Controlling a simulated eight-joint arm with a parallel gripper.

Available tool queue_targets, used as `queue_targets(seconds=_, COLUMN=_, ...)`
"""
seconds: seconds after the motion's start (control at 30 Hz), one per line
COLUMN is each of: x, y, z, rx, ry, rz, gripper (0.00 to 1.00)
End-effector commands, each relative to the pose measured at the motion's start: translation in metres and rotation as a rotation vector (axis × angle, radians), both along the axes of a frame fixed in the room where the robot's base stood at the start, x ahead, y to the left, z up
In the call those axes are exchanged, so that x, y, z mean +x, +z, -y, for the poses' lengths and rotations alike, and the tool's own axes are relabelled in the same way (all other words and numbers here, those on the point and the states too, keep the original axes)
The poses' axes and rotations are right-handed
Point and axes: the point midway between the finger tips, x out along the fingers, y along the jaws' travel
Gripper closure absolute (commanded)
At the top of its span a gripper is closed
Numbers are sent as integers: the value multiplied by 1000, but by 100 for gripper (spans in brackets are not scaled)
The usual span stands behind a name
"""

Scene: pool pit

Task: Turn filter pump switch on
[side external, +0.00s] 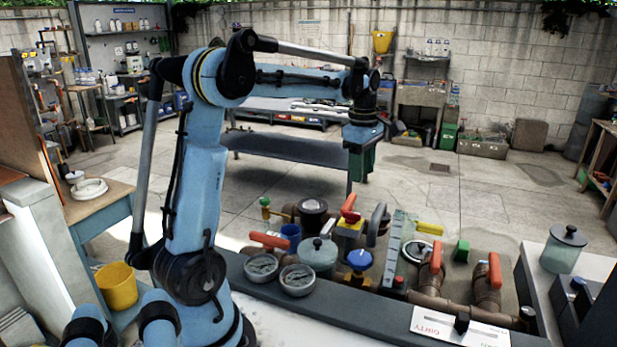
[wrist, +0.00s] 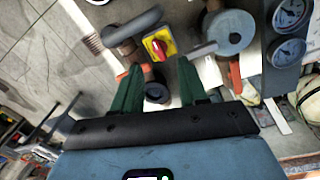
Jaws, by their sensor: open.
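A rotary switch with a red knob on a yellow plate, which looks like the filter pump switch (side external: 350,221), stands among the pipework on the bench. It also shows in the wrist view (wrist: 159,45), beyond my fingertips and near the top centre. Its on/off marking is too small to read. My gripper (side external: 361,172) hangs above and behind the switch in the side view, apart from it. In the wrist view my gripper's (wrist: 158,68) two green fingers are spread with nothing held between them.
A grey curved handle (side external: 377,223) stands close beside the switch. Round gauges (side external: 297,280), a grey-lidded canister (side external: 318,253), a blue knob (side external: 360,260) and orange valve handles (side external: 436,256) crowd the bench. A glass jar (side external: 563,253) stands at right. The space above the pipework is free.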

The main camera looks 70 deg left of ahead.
Motion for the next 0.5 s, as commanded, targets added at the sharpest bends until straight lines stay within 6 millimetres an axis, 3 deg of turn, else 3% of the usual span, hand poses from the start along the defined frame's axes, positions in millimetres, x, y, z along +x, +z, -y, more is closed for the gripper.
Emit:
queue_targets(seconds=0.03, x=2, y=-4, z=-13, rx=-14, ry=83, rz=-16, gripper=57)
queue_targets(seconds=0.2, x=2, y=-11, z=-33, rx=-40, ry=254, rz=-52, gripper=57)
queue_targets(seconds=0.5, x=1, y=-34, z=-36, rx=-44, ry=287, rz=-60, gripper=57)
